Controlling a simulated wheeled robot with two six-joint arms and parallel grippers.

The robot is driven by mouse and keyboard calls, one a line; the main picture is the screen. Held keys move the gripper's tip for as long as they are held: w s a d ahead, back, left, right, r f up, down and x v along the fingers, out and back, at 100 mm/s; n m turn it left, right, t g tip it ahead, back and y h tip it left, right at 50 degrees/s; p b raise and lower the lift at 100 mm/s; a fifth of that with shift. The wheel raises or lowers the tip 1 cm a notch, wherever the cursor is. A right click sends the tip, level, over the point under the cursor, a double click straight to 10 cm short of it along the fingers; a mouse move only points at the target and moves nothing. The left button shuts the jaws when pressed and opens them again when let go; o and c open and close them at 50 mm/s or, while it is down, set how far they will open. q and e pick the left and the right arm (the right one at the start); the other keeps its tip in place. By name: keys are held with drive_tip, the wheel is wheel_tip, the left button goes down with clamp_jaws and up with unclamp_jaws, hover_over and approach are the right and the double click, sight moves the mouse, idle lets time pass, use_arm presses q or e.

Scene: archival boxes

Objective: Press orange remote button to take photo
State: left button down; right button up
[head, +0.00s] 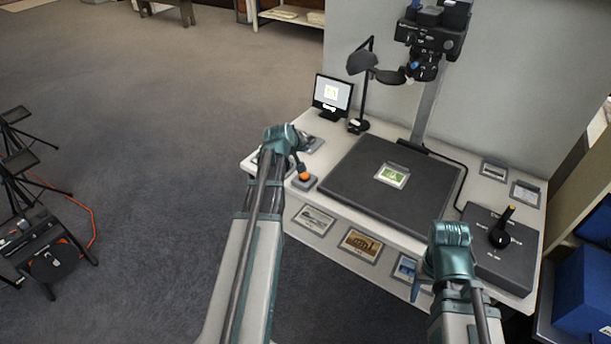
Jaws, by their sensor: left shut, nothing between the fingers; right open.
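The orange button (304,176) sits on a small grey remote box near the front left edge of the white table (262,163). My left gripper (300,170) is shut and empty, with its tip right by the button; I cannot tell whether it touches. A small green picture (393,175) lies on the dark copy board (345,190). A camera (427,65) is mounted on a column above the board. My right gripper (418,290) is open at the front right of the table, its fingers partly hidden by its wrist.
A monitor (333,93) and a desk lamp (362,62) stand at the back left. Framed pictures line the table's front. A blue box (583,290) is at the right edge.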

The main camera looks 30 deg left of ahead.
sight(304, 177)
use_arm(q)
drive_tip(key=shift+f, duration=0.15)
wheel_tip(304, 177, down, 9)
drive_tip(key=b, duration=0.8)
drive_tip(key=shift+r+b, duration=0.2)
drive_tip(key=shift+b, duration=0.2)
idle(1.2)
drive_tip(key=shift+f+b, duration=0.4)
drive_tip(key=shift+f+b, duration=0.5)
drive_tip(key=shift+b, duration=0.05)
idle(0.7)
drive_tip(key=shift+r, duration=0.1)
drive_tip(key=shift+r+p, duration=0.85)
drive_tip(key=shift+p, duration=0.15)
